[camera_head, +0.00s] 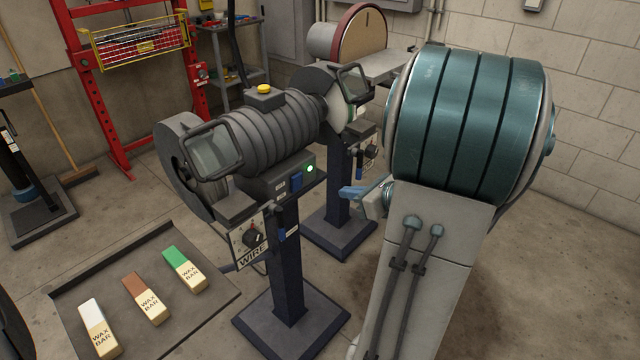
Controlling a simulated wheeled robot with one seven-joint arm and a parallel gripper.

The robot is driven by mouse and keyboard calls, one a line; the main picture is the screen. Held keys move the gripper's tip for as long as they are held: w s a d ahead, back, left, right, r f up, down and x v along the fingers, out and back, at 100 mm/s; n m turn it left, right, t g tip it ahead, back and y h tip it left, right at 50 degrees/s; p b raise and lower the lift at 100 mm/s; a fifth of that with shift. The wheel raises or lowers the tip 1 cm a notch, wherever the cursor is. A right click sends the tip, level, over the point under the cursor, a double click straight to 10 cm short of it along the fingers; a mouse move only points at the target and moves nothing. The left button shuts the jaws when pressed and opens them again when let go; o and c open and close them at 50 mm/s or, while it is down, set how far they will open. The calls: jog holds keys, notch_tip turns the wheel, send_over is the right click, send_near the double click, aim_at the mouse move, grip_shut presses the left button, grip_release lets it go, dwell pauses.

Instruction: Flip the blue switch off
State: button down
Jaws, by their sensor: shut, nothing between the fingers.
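The blue switch (296,182) is a small rocker on the front of the dark grey bench grinder's base (275,185). A green lamp (310,168) glows just right of it. The switch's exact tilt is too small to tell. My gripper (346,192) has pale blue fingers that are shut and empty. It is right of the switch in the picture, apart from it, with its tips pointing left. My arm hides part of the gripper's body.
The grinder stands on a dark blue pedestal (286,265), with a yellow button (264,88) on top and a dial panel (251,240) below. A tray (215,292) with wax bars is at lower left. A disc sander (355,40) stands behind. Open floor lies at right.

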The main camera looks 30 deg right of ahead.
jog(key=b, duration=0.1)
send_near(299, 181)
notch_tip(299, 181, down, 3)
jog(key=w, duration=0.2)
jog(key=shift+w+a+r, duration=0.1)
jog(key=shift+w+a, duration=0.4)
jog(key=shift+w, duration=0.35)
jog(key=shift+w+a+r, duration=0.1)
jog(key=shift+w+a, duration=0.45)
jog(key=shift+w, duration=0.25)
